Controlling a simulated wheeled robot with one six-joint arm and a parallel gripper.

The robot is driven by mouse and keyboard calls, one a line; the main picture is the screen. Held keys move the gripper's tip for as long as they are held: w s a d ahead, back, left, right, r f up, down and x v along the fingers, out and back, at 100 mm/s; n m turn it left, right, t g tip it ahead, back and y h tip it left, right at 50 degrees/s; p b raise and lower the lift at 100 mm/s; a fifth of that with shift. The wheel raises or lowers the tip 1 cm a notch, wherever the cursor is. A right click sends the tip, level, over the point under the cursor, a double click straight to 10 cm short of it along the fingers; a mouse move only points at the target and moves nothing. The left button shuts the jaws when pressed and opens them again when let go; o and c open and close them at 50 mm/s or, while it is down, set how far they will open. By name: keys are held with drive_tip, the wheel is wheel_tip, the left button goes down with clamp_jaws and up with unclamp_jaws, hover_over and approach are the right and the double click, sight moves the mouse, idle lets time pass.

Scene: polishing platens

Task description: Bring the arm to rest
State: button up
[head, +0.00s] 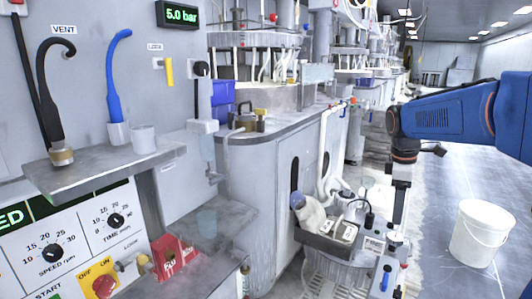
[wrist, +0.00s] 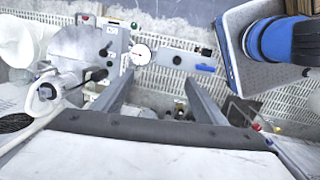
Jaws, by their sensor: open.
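My arm comes in from the right in the head view, with a blue link and a dark wrist pointing down above the floor, close to a small cart. My gripper (wrist: 158,88) shows in the wrist view with its two grey fingers spread wide apart. Nothing is held between them. Below and beyond the fingers are a round white gauge (wrist: 140,54) and a metal fitting with a blue lever (wrist: 205,68). In the head view the gripper's fingers are hard to make out against the cart.
A cart tray (head: 322,243) carrying a white bottle (head: 309,212) stands beside my wrist. A white bucket (head: 482,233) stands on the floor to the right. A grey shelf (head: 100,172) with a blue hose (head: 113,85) juts out at left. The aisle floor behind the bucket looks clear.

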drive_tip(key=s+a+f+m+t, duration=0.1)
drive_tip(key=s+a+f+m, duration=0.1)
drive_tip(key=s, duration=0.6)
drive_tip(key=s+a+f+m+t+y, duration=0.1)
drive_tip(key=s+a+f+m+t, duration=0.1)
drive_tip(key=s+a+m, duration=0.3)
drive_tip(key=s+a+f+m+t, duration=0.1)
drive_tip(key=s+a+f+m, duration=0.2)
drive_tip(key=s, duration=0.9)
drive_tip(key=shift+s+a+f+m+y, duration=0.2)
drive_tip(key=shift+a+f+m+y, duration=0.15)
drive_tip(key=shift+m, duration=0.55)
